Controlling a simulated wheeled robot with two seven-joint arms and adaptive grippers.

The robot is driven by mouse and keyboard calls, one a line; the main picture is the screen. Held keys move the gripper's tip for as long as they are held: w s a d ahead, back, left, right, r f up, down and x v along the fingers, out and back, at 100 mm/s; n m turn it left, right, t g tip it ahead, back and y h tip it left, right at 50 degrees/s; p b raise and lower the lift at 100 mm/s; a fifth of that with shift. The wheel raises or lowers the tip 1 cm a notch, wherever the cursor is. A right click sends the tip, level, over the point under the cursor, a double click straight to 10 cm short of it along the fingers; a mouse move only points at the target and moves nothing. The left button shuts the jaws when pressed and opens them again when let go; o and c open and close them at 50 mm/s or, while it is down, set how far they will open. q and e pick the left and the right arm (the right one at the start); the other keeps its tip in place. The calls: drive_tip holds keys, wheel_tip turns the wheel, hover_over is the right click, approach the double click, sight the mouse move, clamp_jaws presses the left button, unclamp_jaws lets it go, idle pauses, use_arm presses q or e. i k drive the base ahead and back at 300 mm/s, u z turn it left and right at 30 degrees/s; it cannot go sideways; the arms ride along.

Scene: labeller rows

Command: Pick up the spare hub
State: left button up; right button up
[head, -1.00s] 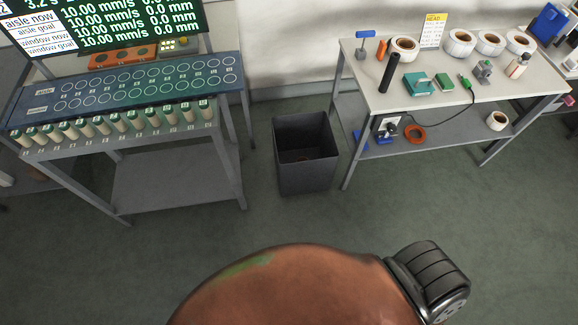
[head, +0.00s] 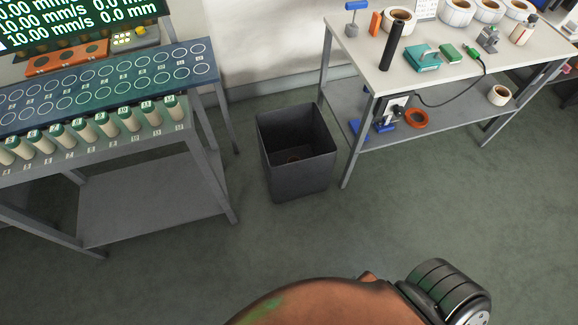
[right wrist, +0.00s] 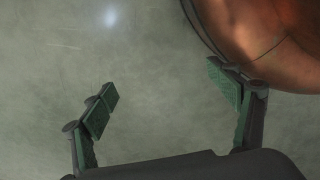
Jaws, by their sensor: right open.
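I cannot tell for sure which item is the spare hub. On the right table, a black cylinder (head: 391,46) stands upright near the left end. An orange ring (head: 416,118) lies on the shelf below, beside a blue and grey device (head: 384,122). My right gripper (right wrist: 165,90) is open and empty in the right wrist view, with only the floor between its green-padded fingers. It is far from the table's items as far as I can see. My left gripper is in neither view.
A dark bin (head: 297,160) stands on the floor between the right table (head: 345,65) and the left bench (head: 150,195). The bench carries a row of green-topped cylinders (head: 107,124). White rolls (head: 456,10) stand at the table's back. The floor before the bin is clear.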

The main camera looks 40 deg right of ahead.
sight(524, 30)
drive_tip(key=z, duration=2.4)
